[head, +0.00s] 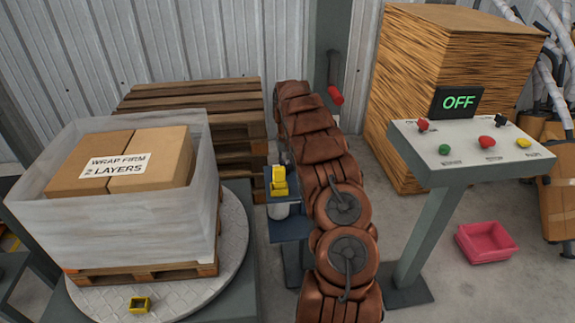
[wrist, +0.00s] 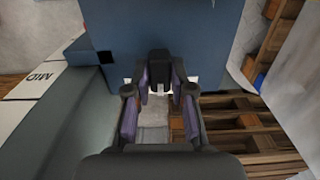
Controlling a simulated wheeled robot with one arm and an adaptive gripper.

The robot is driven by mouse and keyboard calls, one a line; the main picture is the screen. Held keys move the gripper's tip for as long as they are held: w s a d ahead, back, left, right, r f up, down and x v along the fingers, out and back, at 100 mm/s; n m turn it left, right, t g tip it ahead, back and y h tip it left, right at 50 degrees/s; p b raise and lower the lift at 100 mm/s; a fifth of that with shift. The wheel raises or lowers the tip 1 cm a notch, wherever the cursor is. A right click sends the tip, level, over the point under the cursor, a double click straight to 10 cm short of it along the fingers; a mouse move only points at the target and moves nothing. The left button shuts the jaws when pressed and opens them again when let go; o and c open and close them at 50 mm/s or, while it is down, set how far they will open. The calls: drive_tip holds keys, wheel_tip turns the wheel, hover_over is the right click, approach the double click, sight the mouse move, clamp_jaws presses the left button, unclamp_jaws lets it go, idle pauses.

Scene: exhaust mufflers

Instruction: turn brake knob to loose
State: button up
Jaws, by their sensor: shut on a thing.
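In the wrist view my gripper (wrist: 159,88) is shut on a small dark knob (wrist: 158,62), which sits between the fingertips against a blue plate (wrist: 185,25). The fingers have purple-grey pads. The knob's pointer and any loose or tight marks are hidden or too small to read. In the head view a blue stand (head: 287,231) has a yellow piece (head: 278,183) on top and a white roll (head: 280,211) below it. My brown, padded arm covers much of that area, and I cannot make out my gripper there.
A wrapped load (head: 125,220) rests on a pallet on a round turntable (head: 238,250) at left. Stacked wooden pallets (head: 190,93) stand behind. A console (head: 465,150) with an OFF display (head: 459,102) is at right, near a pink bin (head: 486,242).

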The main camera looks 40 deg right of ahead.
clamp_jaws()
drive_tip(key=shift+n, duration=0.3)
drive_tip(key=n+b, duration=0.2)
drive_tip(key=n, duration=0.1)
drive_tip(key=shift+f+n, duration=0.1)
drive_tip(key=shift+n, duration=0.2)
drive_tip(key=n+b, duration=0.1)
drive_tip(key=n, duration=0.3)
drive_tip(key=shift+n+b, duration=0.3)
drive_tip(key=shift+b, duration=0.1)
drive_tip(key=o, duration=0.7)
unclamp_jaws()
drive_tip(key=shift+c, duration=0.2)
